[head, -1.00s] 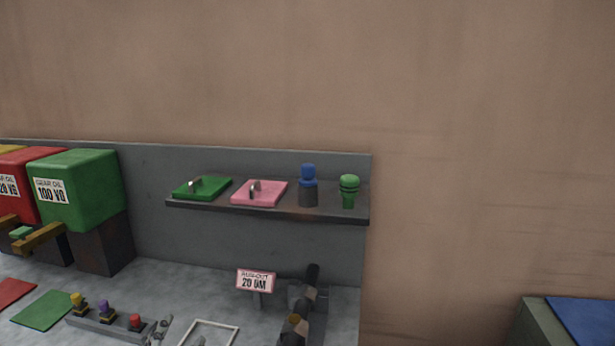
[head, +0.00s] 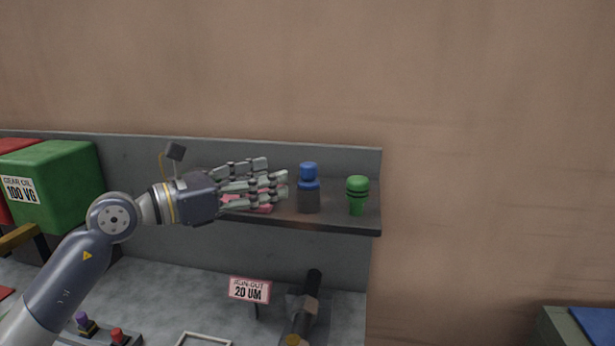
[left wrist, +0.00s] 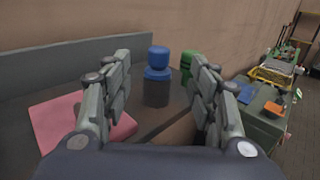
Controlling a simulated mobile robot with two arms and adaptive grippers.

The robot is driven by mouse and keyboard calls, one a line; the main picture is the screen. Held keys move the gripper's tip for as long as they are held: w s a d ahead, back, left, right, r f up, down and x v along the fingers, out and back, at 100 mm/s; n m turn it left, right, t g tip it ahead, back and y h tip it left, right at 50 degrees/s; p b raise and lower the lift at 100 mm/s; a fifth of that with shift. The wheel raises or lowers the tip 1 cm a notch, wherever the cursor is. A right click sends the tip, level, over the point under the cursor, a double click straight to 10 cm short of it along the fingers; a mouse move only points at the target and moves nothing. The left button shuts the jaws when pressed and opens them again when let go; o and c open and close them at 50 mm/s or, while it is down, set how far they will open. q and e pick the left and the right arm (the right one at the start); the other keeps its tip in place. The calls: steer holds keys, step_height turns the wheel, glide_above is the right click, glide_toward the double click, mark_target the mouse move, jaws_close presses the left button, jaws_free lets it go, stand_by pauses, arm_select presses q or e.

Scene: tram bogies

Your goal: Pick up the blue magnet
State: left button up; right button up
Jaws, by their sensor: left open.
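The blue magnet (head: 308,184), with a blue knobbed top and a dark grey cylindrical base, stands upright on the wall shelf (head: 330,222). In the left wrist view the magnet (left wrist: 157,70) is straight ahead, beyond and between the fingers. My left gripper (head: 280,184) is open and empty over the shelf, just left of the magnet and apart from it. In the left wrist view its spread fingers (left wrist: 160,95) frame the magnet. My right gripper is not in view.
A green knobbed piece (head: 357,194) stands close right of the magnet. A pink plate (head: 250,208) lies beneath my left fingers. A green gear oil box (head: 60,180) stands left. Below are a run-out sign (head: 249,290) and a dark tool (head: 305,305).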

mark_target(300, 168)
arm_select(q)
steer(key=p+x, duration=0.1)
steer(key=x, duration=0.3)
steer(key=shift+s+d+r, duration=0.15)
steer(key=shift+d+r, duration=0.05)
steer(key=shift+d, duration=0.25)
steer(key=shift+w+d+p, duration=0.15)
steer(key=shift+w+p, duration=0.2)
steer(key=shift+p, duration=0.1)
steer(key=p+x, duration=0.2)
steer(key=x, duration=0.2)
steer(key=shift+w+p, duration=0.25)
steer(key=shift+p, duration=0.05)
steer(key=shift+w+d+f, duration=0.15)
steer(key=shift+w+d, duration=0.05)
steer(key=shift+d, duration=0.05)
steer(key=shift+a, duration=0.15)
steer(key=shift+c, duration=0.9)
steer(key=c, duration=1.1)
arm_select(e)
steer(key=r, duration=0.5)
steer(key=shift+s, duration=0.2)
